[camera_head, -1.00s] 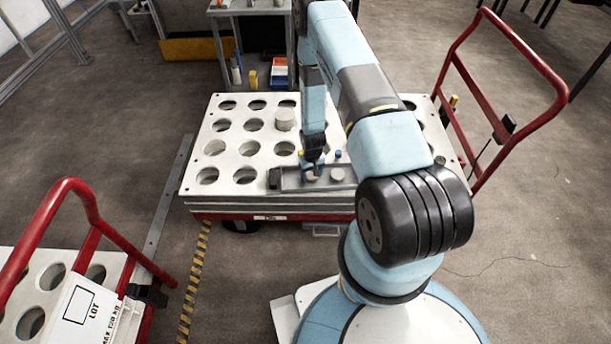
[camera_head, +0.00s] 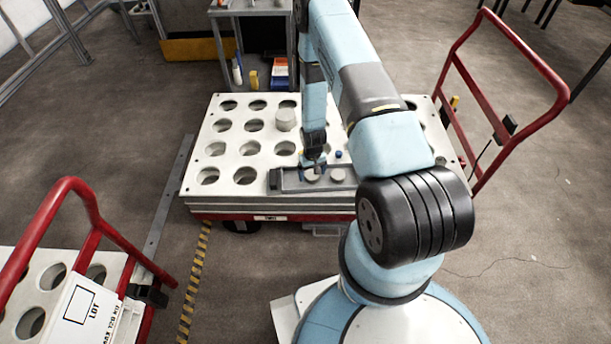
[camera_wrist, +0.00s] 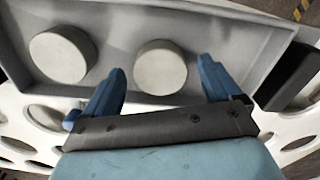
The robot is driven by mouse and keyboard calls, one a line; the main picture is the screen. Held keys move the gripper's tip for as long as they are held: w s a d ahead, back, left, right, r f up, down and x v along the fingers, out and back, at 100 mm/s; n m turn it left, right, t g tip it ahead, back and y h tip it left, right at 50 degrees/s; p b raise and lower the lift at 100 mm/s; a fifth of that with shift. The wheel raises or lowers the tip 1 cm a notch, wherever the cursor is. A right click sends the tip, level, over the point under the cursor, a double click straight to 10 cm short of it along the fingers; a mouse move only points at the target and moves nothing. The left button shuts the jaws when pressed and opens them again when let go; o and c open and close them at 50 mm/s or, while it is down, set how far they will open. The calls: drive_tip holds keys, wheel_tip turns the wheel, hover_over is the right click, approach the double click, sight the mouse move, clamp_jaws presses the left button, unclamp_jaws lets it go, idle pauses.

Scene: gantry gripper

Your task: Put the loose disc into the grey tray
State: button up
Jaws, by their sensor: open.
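The grey tray (camera_head: 290,178) is long and shallow and lies on the white plate with round holes. Two pale round discs rest inside it, a left one (camera_head: 311,175) and a right one (camera_head: 337,174). My gripper (camera_head: 313,170) is over the left disc in the head view, fingers spread and empty. In the wrist view my gripper (camera_wrist: 161,66) is open, with one disc (camera_wrist: 160,67) showing between its blue fingertips, with gaps on both sides. The other disc (camera_wrist: 63,55) lies to its left. The tray wall (camera_wrist: 235,45) surrounds both.
A pale cylinder (camera_head: 285,119) stands on the white holed plate (camera_head: 222,150) behind the tray. A small blue piece (camera_head: 338,155) is near the tray's back edge. Red cart handles rise at right (camera_head: 575,95) and lower left (camera_head: 45,225).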

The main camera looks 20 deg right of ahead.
wheel_tip(320, 180, up, 11)
wheel_tip(320, 180, up, 38)
drive_tip(key=t, duration=0.3)
hover_over(312, 174)
drive_tip(key=s, duration=0.2)
drive_tip(key=s+r+t, duration=0.1)
drive_tip(key=s+r, duration=1.1)
drive_tip(key=r, duration=0.4)
drive_tip(key=s+a+r, duration=0.1)
drive_tip(key=s+r, duration=0.1)
drive_tip(key=s, duration=0.5)
drive_tip(key=s+a+r+t, duration=0.1)
drive_tip(key=s+r, duration=0.2)
drive_tip(key=s, duration=0.4)
drive_tip(key=shift+s+a+r+m+t, duration=0.25)
drive_tip(key=shift+a+m+t, duration=0.05)
drive_tip(key=shift+a, duration=0.1)
